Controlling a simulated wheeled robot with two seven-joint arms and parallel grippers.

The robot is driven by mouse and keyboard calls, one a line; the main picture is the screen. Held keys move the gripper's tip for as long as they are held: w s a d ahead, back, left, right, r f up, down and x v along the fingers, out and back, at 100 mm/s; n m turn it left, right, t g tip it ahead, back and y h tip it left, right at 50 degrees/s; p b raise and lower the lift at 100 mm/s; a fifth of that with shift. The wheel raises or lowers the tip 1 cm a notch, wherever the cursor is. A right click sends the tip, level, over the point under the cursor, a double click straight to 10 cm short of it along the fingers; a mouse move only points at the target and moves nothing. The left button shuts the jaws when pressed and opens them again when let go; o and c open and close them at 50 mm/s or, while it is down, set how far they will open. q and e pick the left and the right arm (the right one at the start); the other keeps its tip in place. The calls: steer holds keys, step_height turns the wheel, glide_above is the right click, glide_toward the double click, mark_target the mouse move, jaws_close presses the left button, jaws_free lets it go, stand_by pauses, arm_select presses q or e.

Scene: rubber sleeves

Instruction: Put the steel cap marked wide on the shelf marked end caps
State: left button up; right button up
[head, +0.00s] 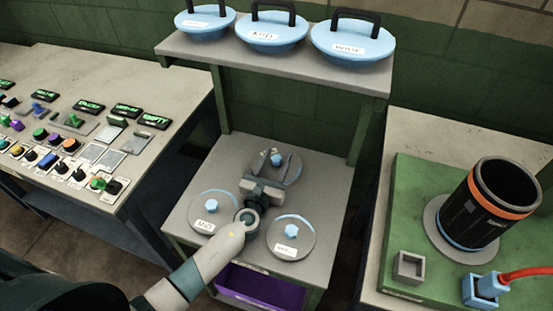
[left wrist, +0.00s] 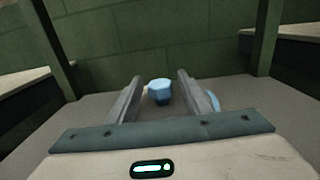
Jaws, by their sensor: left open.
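Three round steel caps with blue knobs lie on the lower grey shelf (head: 185,232). The left cap (head: 205,220) has a label that seems to read MID. The right cap (head: 305,238) has a label too small to read surely. The back cap (head: 292,172) is partly hidden by my left gripper (head: 276,160), and its label is not visible. My left gripper is open over the back cap, its fingers either side of the blue knob (left wrist: 160,91). I cannot tell whether they touch it. My right gripper is not in view.
Three blue lids with black handles stand on the upper shelf (head: 230,62); the right one (head: 353,42) seems marked WIDE. A purple bin (head: 262,287) sits below. A control panel bench (head: 150,85) is left. A black cylinder (head: 478,205) on a green board (head: 405,175) is right.

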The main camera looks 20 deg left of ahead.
arm_select(q)
steer(key=s+b, duration=0.1)
steer(key=s, duration=1.1)
steer(key=shift+a+b, duration=0.2)
steer(key=shift+b, duration=0.2)
steer(key=shift+r, duration=0.1)
